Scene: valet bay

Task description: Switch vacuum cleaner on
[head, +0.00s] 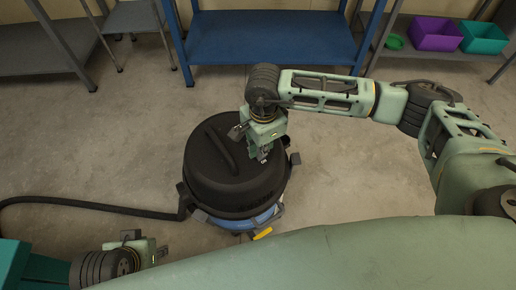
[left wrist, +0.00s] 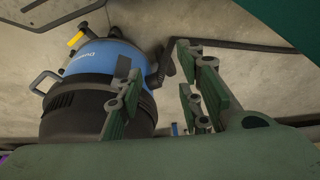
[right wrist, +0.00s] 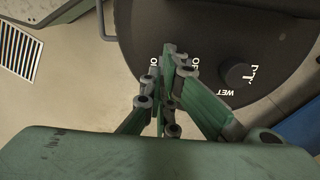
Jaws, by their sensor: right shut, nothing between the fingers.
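The vacuum cleaner (head: 225,180) stands on the floor, with a black lid, a carry handle and a blue lower body. My right gripper (head: 264,156) is shut and empty over the right part of the lid. In the right wrist view its fingertips (right wrist: 171,58) are between the printed ON and OFF marks on the black lid (right wrist: 215,30). The switch is hidden behind them; I cannot tell whether they touch it. My left gripper (head: 158,250) is open and empty at the lower left, apart from the vacuum. The blue body (left wrist: 105,58) shows in the left wrist view.
A black hose (head: 90,205) runs left from the vacuum along the floor. A round dial (right wrist: 237,76) with a WET mark sits beside the fingertips. A blue shelf (head: 270,45) and grey shelves stand behind, with purple (head: 436,34) and teal bins at right. Floor between is clear.

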